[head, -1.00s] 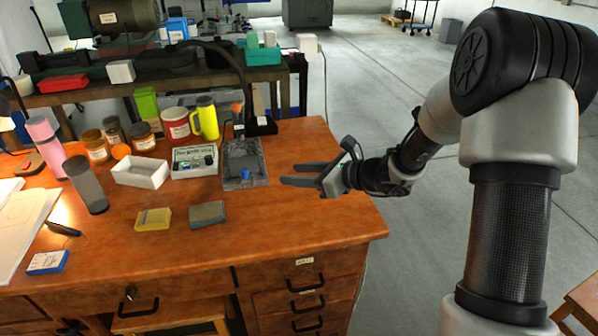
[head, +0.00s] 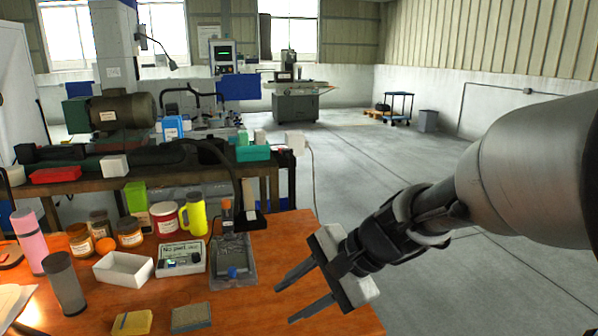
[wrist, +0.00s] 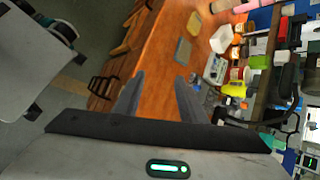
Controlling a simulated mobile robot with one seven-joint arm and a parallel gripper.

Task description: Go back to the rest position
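My gripper (head: 282,303) is above the right end of the wooden desk (head: 262,264) in the head view, pointing left. Its two fingers are apart with nothing between them. In the wrist view my gripper (wrist: 153,86) also shows open and empty, with the desk top (wrist: 160,60) beyond the fingertips. My arm reaches in from the right side of the head view.
The desk holds a grey stand with a blue knob (head: 233,262), a labelled box (head: 181,259), a white tray (head: 123,268), a yellow flask (head: 193,214), jars and bottles. A dark bench (head: 90,180) stands behind. Open floor (head: 400,170) lies to the right.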

